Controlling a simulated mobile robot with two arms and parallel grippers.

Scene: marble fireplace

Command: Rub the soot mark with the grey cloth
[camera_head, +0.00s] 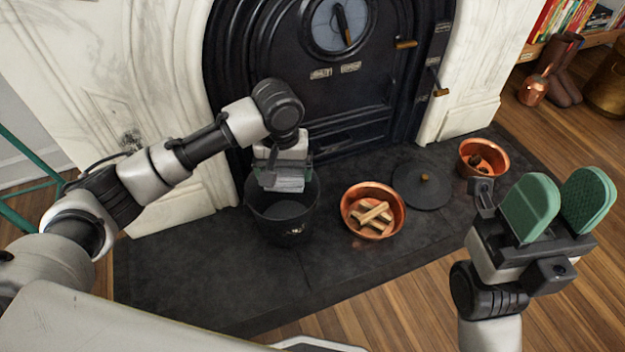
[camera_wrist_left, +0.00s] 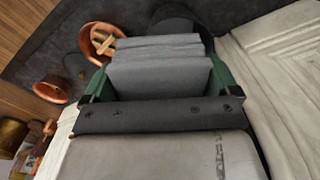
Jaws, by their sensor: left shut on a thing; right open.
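My left gripper (camera_head: 284,170) is shut on the folded grey cloth (camera_head: 284,184). It holds the cloth over the mouth of a black bucket (camera_head: 284,222) on the hearth. In the left wrist view the cloth (camera_wrist_left: 160,72) sits between the green fingers in several folded layers. A dark soot mark (camera_head: 131,139) shows on the white marble at the left of the fireplace, partly behind my left arm. The cloth is well to the right of the mark and apart from it. My right gripper (camera_head: 558,205) is open and empty at the right, with green finger pads.
A copper bowl of wood sticks (camera_head: 372,211) stands beside the bucket. A round black lid (camera_head: 422,186) and another copper bowl (camera_head: 484,158) are further right on the dark hearth (camera_head: 190,270). The stove door (camera_head: 340,28) is behind. The front left hearth is clear.

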